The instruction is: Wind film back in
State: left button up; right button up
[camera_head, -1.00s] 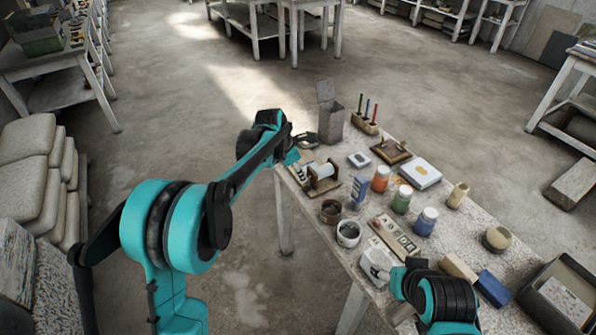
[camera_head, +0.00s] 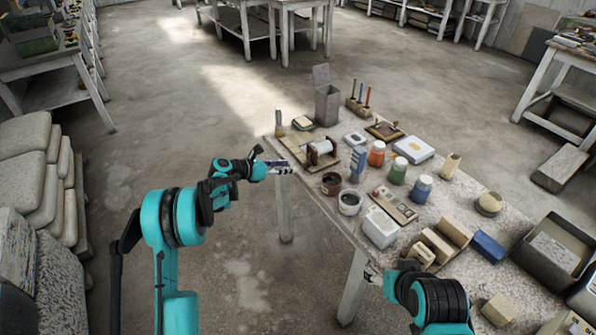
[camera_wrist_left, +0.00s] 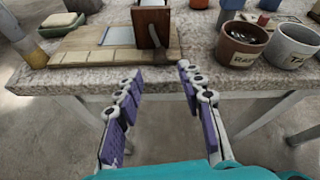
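The film winder is a wooden board with brown upright cheeks holding a pale roll (camera_head: 319,148), near the table's left corner. In the left wrist view, the board (camera_wrist_left: 75,57) lies along the table edge, with a pale film strip (camera_wrist_left: 117,35) flat on it and a brown upright (camera_wrist_left: 152,24) beside the roll. My left gripper (camera_head: 287,167) is off the table's front-left edge, apart from the winder. In the left wrist view its purple-padded fingers (camera_wrist_left: 156,74) are spread with nothing between them. My right gripper (camera_head: 371,274) shows only partly by the front edge; its fingers are unclear.
A brown pot (camera_head: 331,184) and a white pot (camera_head: 349,203) stand right of the winder at the front edge. A tall grey tin (camera_head: 327,104) stands behind it. Jars, boxes and a label board (camera_head: 394,204) crowd the table's middle. The floor left of the table is clear.

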aim_at(299, 172)
pick_arm(q)
jog(key=b+x, duration=0.2)
jog(key=x, duration=0.3)
jog(key=shift+w+d+f, duration=0.15)
jog(key=shift+d+f, duration=0.05)
jog(key=shift+d, duration=0.05)
jog(key=shift+w+d+f, duration=0.1)
jog(key=shift+w+d, duration=0.15)
jog(key=shift+d, duration=0.1)
grip_shut()
